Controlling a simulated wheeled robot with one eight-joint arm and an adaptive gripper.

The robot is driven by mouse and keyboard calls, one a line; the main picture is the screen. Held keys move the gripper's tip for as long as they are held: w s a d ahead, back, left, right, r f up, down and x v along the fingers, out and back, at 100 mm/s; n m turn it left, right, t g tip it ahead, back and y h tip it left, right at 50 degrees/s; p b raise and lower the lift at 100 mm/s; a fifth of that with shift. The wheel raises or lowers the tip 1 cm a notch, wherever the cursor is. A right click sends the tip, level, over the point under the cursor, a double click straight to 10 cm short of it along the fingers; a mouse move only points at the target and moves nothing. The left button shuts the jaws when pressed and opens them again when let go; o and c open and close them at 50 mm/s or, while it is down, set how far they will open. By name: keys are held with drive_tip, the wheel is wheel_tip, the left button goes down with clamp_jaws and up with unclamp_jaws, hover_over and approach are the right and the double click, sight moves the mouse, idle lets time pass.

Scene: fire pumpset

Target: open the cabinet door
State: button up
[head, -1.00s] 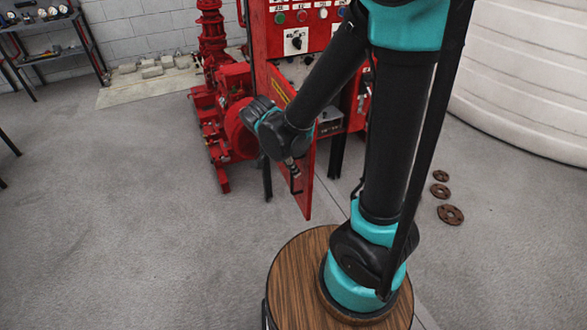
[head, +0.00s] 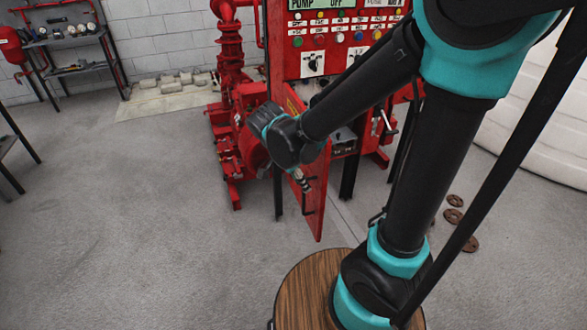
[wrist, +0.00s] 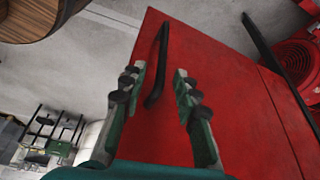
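The red cabinet (head: 335,40) carries a panel of lights and knobs. Its red door (head: 317,205) stands swung out from the cabinet front, and part of the interior shows behind it. A black bar handle (wrist: 163,50) is on the door face; its lower part lies in front of and between my fingertips in the wrist view. My gripper (wrist: 158,78) is open, its two fingers spread apart and not closed on the handle. In the head view my gripper (head: 302,183) is at the door's near face, close to the handle; contact cannot be told.
A red pump (head: 232,120) stands left of the cabinet. A shelf (head: 75,50) stands at the back left. Several rusty discs (head: 455,215) lie on the floor at right, near a white tank (head: 530,120). The grey floor left of the door is clear.

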drive_tip(key=v, duration=0.7)
drive_tip(key=shift+r, duration=0.15)
drive_tip(key=shift+s+a, duration=0.1)
drive_tip(key=shift+a, duration=0.05)
